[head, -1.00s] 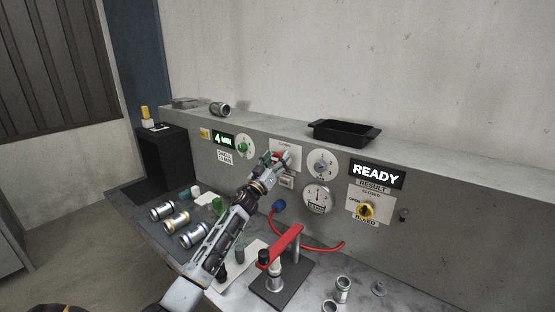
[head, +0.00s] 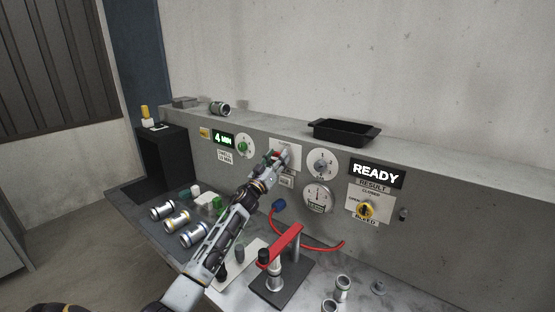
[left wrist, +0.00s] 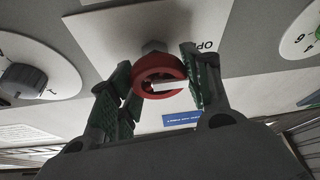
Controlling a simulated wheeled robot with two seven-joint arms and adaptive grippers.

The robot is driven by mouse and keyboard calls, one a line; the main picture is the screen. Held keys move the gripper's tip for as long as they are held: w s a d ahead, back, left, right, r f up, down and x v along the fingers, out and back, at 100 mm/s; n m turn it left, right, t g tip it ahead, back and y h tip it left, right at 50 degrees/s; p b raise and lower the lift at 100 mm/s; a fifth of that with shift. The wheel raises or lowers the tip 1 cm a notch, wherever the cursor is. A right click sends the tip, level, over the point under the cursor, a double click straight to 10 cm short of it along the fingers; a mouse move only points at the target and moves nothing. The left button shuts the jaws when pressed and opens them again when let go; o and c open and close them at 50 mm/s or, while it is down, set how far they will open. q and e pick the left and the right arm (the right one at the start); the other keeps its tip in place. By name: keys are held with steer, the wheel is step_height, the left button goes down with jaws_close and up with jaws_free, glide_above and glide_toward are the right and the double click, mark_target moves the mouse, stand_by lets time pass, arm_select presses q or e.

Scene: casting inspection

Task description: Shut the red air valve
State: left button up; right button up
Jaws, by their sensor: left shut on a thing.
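The red air valve (left wrist: 143,70) shows in the left wrist view as a red ring-shaped handle with a pale bar, on a grey stem against a white plate. A finger of my left gripper (left wrist: 158,80) stands on each side of it, and the gripper is shut on it. In the head view my left gripper (head: 277,157) is at the white valve plate (head: 293,148) on the grey panel, covering most of the red handle. Part of the plate's lettering is hidden. My right gripper is not in view.
A red clamp arm (head: 279,247) stands on the bench below. Several metal cylinders lie at left. A black tray (head: 345,131) sits on the ledge.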

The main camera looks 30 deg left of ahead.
arm_select(q)
steer(key=shift+m+h, duration=0.4)
steer(key=shift+m, duration=0.4)
steer(key=m+h, duration=0.2)
steer(key=m, duration=0.2)
steer(key=shift+m+h, duration=0.4)
steer(key=m+g+h, duration=0.1)
steer(key=m, duration=0.2)
steer(key=m+g+h, duration=0.1)
steer(key=m+h, duration=0.1)
steer(key=m, duration=0.2)
steer(key=shift+d+m, duration=0.1)
steer(key=shift+m, duration=0.2)
steer(key=m+g, duration=0.1)
steer(key=m, duration=0.1)
steer(key=m+g+h+p, duration=0.1)
steer(key=m, duration=0.2)
steer(key=shift+h, duration=0.3)
steer(key=shift+d+f+m+g+p, duration=0.1)
steer(key=shift+m+g+p, duration=0.35)
steer(key=shift+m, duration=0.7)
steer(key=shift+d+f+m+g+p, duration=0.1)
steer(key=shift+m+g+p, duration=0.3)
steer(key=shift+m, duration=0.75)
steer(key=o, duration=0.8)
steer(key=shift+o, duration=1.3)
